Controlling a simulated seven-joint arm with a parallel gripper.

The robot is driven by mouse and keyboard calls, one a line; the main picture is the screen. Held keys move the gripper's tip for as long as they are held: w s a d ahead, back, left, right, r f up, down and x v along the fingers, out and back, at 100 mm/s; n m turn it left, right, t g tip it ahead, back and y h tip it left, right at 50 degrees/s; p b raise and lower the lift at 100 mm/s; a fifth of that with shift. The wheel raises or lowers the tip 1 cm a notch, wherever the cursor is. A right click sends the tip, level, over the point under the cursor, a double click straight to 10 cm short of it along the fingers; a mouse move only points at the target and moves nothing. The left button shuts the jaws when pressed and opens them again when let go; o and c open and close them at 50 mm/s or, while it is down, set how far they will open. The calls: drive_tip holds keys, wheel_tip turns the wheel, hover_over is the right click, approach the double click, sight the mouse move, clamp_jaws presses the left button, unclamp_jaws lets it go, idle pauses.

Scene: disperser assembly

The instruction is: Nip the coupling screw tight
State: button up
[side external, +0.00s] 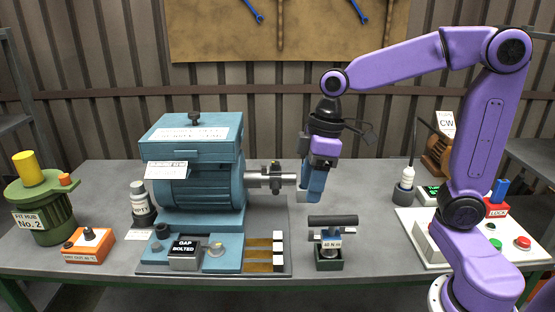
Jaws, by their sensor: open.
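The steel coupling (264,180) sits on the shaft at the right side of the blue motor (195,180). A small dark screw-like piece (275,163) stands up from the coupling; its seating is too small to tell. My gripper (308,196) points down beside the right end of the shaft. It is open, and I see nothing held in it. A dark T-handled tool (333,221) with a tag that seems to read 40 N stands upright in a green holder (329,263), below and right of my gripper.
A grey block labelled GAP BOLTED (185,257) and brass strips (264,255) lie on the motor's base plate. A green hub stand (42,215), an orange block (88,246) and a bottle (140,201) are left. A white panel with buttons (408,222) is right.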

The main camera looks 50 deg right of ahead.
drive_tip(key=w+d+r+m+t, duration=0.1)
drive_tip(key=w+d+r, duration=0.15)
drive_tip(key=w, duration=0.35)
drive_tip(key=w+d+r+m, duration=0.1)
drive_tip(key=w+d, duration=0.3)
drive_tip(key=w, duration=0.1)
drive_tip(key=t, duration=0.2)
approach(276, 162)
drive_tip(key=shift+m+y, duration=0.3)
drive_tip(key=shift+m, duration=0.1)
drive_tip(key=x, duration=0.8)
drive_tip(key=shift+d+f, duration=0.1)
drive_tip(key=shift+f, duration=0.15)
clamp_jaws()
